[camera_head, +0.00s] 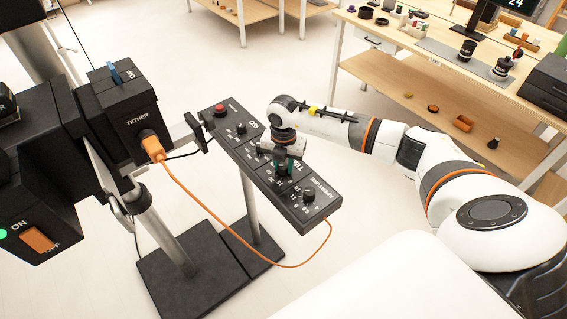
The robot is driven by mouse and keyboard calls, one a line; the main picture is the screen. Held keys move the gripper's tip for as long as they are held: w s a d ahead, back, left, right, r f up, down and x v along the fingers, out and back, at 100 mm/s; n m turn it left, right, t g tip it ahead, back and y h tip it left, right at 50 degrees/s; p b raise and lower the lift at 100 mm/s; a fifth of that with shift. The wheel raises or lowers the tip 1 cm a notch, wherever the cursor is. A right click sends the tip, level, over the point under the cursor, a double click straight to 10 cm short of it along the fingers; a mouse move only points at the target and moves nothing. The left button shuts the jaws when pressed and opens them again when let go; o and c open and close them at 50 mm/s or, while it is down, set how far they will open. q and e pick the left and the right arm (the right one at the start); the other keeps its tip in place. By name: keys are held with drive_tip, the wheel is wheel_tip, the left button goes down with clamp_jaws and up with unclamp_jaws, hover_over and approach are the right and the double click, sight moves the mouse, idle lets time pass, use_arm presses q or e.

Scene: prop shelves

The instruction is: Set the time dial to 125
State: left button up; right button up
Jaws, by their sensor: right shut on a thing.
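A long black control panel (240,158) on a stand carries a row of dials. The time dial sits in its middle section, between an upper knob (240,129) and the aperture knob (309,196). My right gripper (284,166) reaches down over this middle section from above and is shut on the dial there. The gripper hides the dial and most of its scale, so I cannot read its setting. My left gripper is not in view.
A red button (219,110) tops the panel. An orange cable (200,205) runs from the black tether box (124,108) at left to the panel's lower end. A wooden bench (440,60) with props stands at back right. Open floor lies beyond the panel.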

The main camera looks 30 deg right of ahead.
sight(283, 165)
drive_tip(key=shift+m, duration=0.5)
drive_tip(key=m, duration=0.3)
drive_tip(key=shift+r+p, duration=0.1)
drive_tip(key=shift+p, duration=0.25)
drive_tip(key=shift+m+p, duration=0.4)
drive_tip(key=shift+m, duration=1.6)
drive_tip(key=o, duration=1)
wheel_tip(283, 165, up, 12)
drive_tip(key=b, duration=0.3)
